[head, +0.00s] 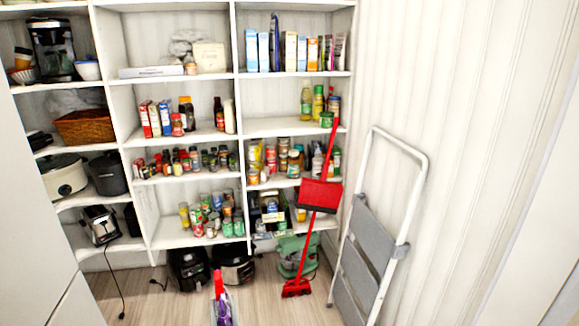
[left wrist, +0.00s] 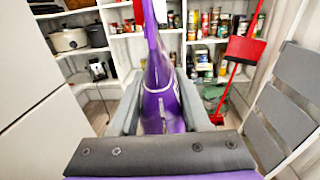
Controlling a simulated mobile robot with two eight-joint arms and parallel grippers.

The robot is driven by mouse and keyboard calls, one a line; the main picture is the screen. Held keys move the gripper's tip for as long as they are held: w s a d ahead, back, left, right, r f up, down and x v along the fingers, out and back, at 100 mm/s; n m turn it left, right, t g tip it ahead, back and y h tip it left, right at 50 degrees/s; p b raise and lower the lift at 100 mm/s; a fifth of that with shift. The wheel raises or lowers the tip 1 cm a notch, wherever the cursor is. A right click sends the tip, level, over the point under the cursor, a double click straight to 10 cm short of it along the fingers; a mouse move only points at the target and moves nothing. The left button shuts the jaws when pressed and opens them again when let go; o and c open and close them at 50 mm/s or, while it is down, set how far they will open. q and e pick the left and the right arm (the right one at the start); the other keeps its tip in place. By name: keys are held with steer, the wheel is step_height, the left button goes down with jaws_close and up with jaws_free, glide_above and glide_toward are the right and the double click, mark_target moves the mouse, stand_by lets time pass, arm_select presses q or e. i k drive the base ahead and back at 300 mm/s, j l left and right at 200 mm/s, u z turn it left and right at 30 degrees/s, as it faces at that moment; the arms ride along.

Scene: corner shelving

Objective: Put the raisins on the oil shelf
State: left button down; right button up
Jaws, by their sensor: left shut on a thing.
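My left gripper (head: 223,309) is at the bottom middle of the head view. The same bottle's red top shows in the head view (head: 218,284). Oil-like yellow and green bottles (head: 306,99) stand on a shelf (head: 284,134) in the right column. Red boxes (head: 146,119) stand on the middle column's shelf; I cannot tell whether any are raisins. My right gripper is not in view.
A red broom (head: 323,194) leans in front of the right column. A folded step ladder (head: 362,235) leans by the right wall. Appliances (head: 189,268) sit on the floor under the shelves. The oil bottles' shelf has bare room at its left. The floor in front is mostly clear.

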mark_target(270, 128)
steer(key=i+l+u, duration=0.1)
steer(key=i+u, duration=0.3)
steer(key=i, duration=1.95)
steer(key=i+z, duration=0.2)
steer(key=z, duration=0.25)
steer(key=i+j+z, duration=0.15)
steer(key=z, duration=0.3)
